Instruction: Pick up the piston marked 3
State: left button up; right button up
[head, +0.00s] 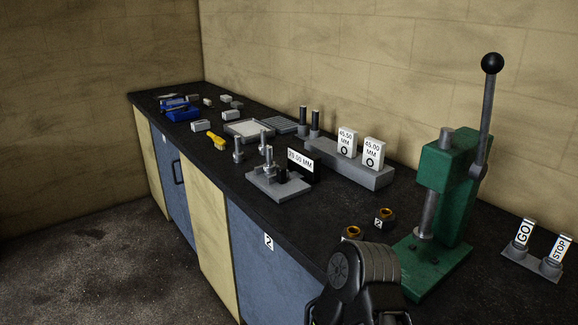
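No mark 3 can be read on anything in view, so I cannot tell which thing is the piston marked 3. Two dark, squat round parts with brass-coloured tops stand on the bench left of the green press: one part (387,219) beside a tag reading 2 (378,223), and another part (352,233) nearer, partly hidden behind a black part of my arm. Upright grey metal pins (238,150) stand further back, with no readable marks. My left gripper is not in view.
The green press (447,190) with its tall lever stands at right. GO and STOP signs (537,252) are beside it. A grey gauge block (345,162), a fixture with a 39.50 MM card (300,160), trays and a blue item (182,113) line the dark bench (335,205).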

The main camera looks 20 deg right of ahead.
aim_at(269, 167)
jog(key=i+z, duration=0.1)
jog(key=z, duration=0.4)
jog(key=j+z, duration=0.15)
jog(key=z, duration=0.3)
jog(key=i+j+z, duration=0.15)
jog(key=z, duration=0.35)
jog(key=j+z, duration=0.15)
jog(key=z, duration=0.35)
jog(key=j+z, duration=0.15)
jog(key=z, duration=0.35)
jog(key=j+z, duration=0.2)
jog(key=j, duration=0.3)
jog(key=k+j+z, duration=0.2)
jog(key=j, duration=0.25)
jog(key=j+z, duration=0.2)
jog(key=j, duration=0.3)
jog(key=k+j+z, duration=0.2)
jog(key=j, duration=0.25)
jog(key=k+j+z, duration=0.2)
jog(key=j, duration=0.2)
jog(key=k+j+z, duration=0.2)
jog(key=j, duration=0.25)
jog(key=k+j+z, duration=0.2)
jog(key=j, duration=0.15)
jog(key=k+j, duration=0.2)
jog(key=j, duration=0.15)
jog(key=k+j, duration=0.4)
jog(key=j, duration=0.25)
